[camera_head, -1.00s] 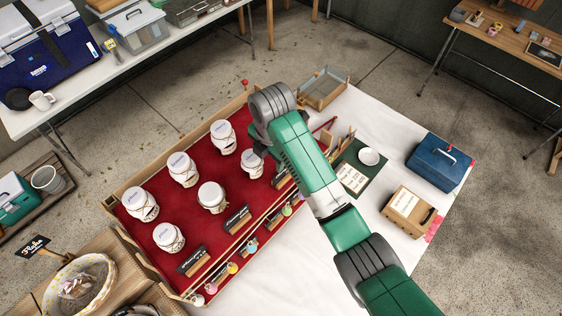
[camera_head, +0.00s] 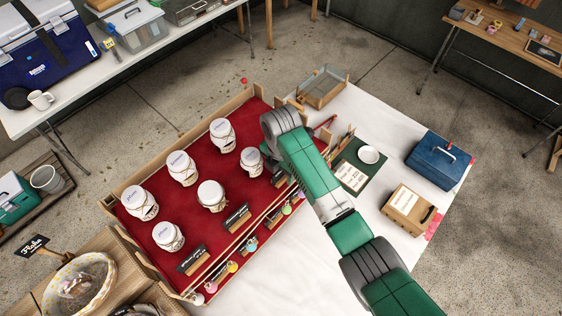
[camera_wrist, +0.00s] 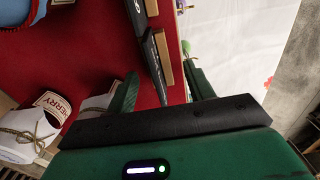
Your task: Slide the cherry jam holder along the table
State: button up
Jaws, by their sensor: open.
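A black sign on a wooden block (camera_wrist: 164,58) stands on the red cloth in the wrist view, between the fingers of my gripper (camera_wrist: 163,88); its writing cannot be read. It is probably the cherry jam holder, since a jar with a label ending in "ERRY" (camera_wrist: 54,104) lies close by at lower left. My gripper is open, with one finger over the red cloth and the other by the cloth's edge. I cannot tell whether either finger touches the holder. In the head view the holder (camera_head: 279,178) is partly hidden by my arm, and my fingers are hidden.
Several white-topped jars (camera_head: 211,195) stand on the red display (camera_head: 190,220). Two more sign holders (camera_head: 237,217) (camera_head: 193,261) stand along its front. Small coloured tags (camera_head: 232,267) hang at the front rail. A blue box (camera_head: 440,160) and wooden box (camera_head: 407,210) stand right.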

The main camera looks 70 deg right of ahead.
aim_at(271, 190)
jog(key=shift+f, duration=0.8)
jog(key=c, duration=1)
jog(key=shift+w+a+r+p, duration=0.1)
jog(key=shift+w+a+p, duration=0.1)
jog(key=shift+a+p, duration=0.25)
jog(key=shift+w+a+p, duration=0.2)
jog(key=shift+a, duration=0.5)
jog(key=shift+w+a+r+p, duration=0.1)
jog(key=shift+w+a+p, duration=0.1)
jog(key=shift+a+p, duration=0.25)
jog(key=shift+c, duration=0.2)
jog(key=shift+w+a+f, duration=0.15)
jog(key=shift+a+f, duration=0.05)
jog(key=shift+a, duration=0.35)
jog(key=o, duration=1)
notch_tip(271, 190, up, 8)
jog(key=shift+f, duration=0.1)
